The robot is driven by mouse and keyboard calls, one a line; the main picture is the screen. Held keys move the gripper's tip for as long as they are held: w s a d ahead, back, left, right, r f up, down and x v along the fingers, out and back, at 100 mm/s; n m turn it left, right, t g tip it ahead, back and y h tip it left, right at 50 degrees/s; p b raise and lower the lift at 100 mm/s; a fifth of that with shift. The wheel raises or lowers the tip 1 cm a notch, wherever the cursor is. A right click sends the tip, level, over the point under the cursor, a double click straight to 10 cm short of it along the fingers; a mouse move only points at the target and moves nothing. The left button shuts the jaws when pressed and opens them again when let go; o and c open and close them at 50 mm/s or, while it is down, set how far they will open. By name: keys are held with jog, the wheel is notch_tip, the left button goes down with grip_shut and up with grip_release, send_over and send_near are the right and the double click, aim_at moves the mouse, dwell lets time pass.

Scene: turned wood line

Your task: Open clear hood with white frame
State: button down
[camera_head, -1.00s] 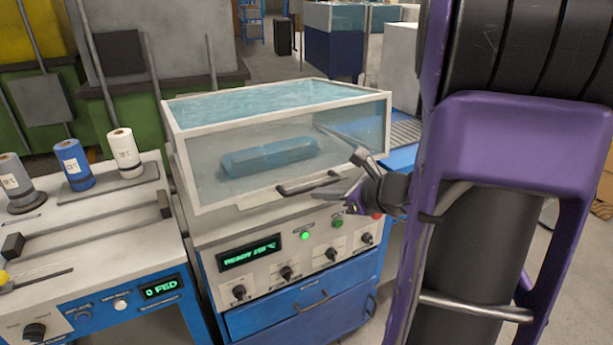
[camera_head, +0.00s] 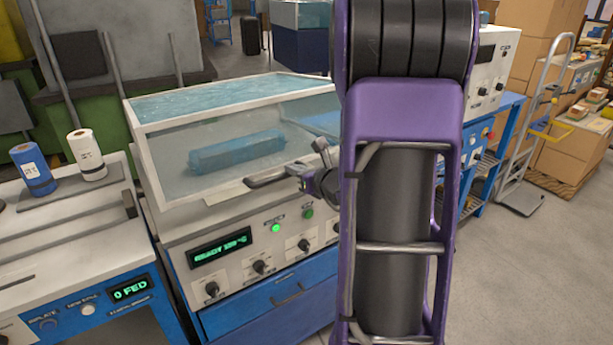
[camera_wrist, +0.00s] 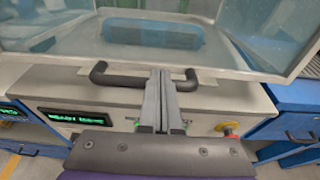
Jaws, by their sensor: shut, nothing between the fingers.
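The clear hood with white frame (camera_head: 226,114) sits down over the machine on the left, with a blue block (camera_head: 236,150) visible inside. Its dark bar handle (camera_head: 266,180) runs along the lower front edge. The handle (camera_wrist: 117,79) also crosses the wrist view. My gripper (camera_wrist: 161,74) is shut and empty, its fingers crossing the middle of the handle in that view. I cannot tell whether they touch it. In the head view my gripper (camera_head: 302,169) is at the handle's right end, and my arm hides the hood's right side.
Below the hood is a control panel with a green display (camera_head: 220,248), knobs and a lit green button (camera_head: 276,228). A bench with rolls (camera_head: 86,154) stands at the left. A hand truck (camera_head: 535,130) and cardboard boxes stand at the right. Bare floor lies between.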

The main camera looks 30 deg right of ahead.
jog(key=shift+w+r, duration=0.35)
jog(key=shift+r, duration=0.5)
jog(key=shift+w+r, duration=0.35)
jog(key=shift+r, duration=0.5)
jog(key=shift+r+p, duration=0.35)
jog(key=shift+p, duration=0.05)
jog(key=shift+w+r+p, duration=0.3)
jog(key=shift+r+p, duration=0.1)
jog(key=shift+r, duration=0.35)
jog(key=shift+w+r+p, duration=0.25)
jog(key=shift+r+p, duration=0.1)
jog(key=shift+r, duration=0.35)
jog(key=shift+f, duration=0.1)
